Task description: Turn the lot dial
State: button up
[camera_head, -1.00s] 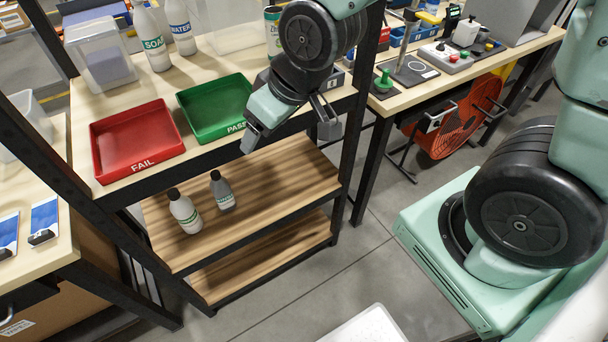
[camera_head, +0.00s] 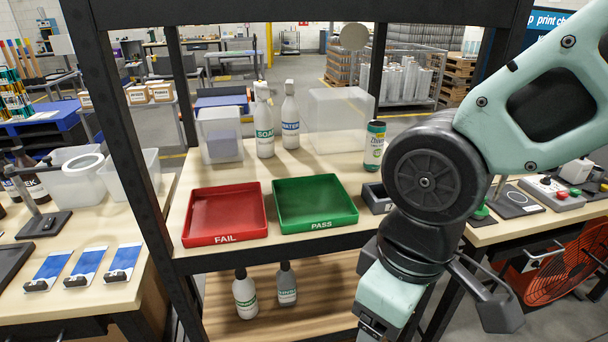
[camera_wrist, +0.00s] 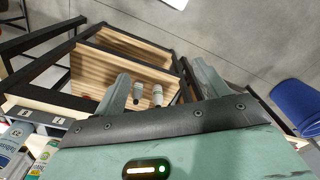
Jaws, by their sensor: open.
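I cannot make out a lot dial in either view. In the head view my gripper (camera_head: 440,318) hangs at the front edge of the shelf unit, right of the green tray, and its lower part is cut off by the frame. In the wrist view my gripper (camera_wrist: 161,74) has its two fingers spread with nothing between them. Past the fingers lie the wooden lower shelves and the floor.
A red FAIL tray (camera_head: 226,211) and green PASS tray (camera_head: 315,204) sit on the upper shelf. Two bottles stand below, a white one (camera_head: 245,297) and a grey one (camera_head: 287,287). A red fan (camera_head: 567,268) stands under the right bench. A dark post rises left of the trays.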

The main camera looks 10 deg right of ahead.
aim_at(546, 180)
jog(key=z, duration=1.55)
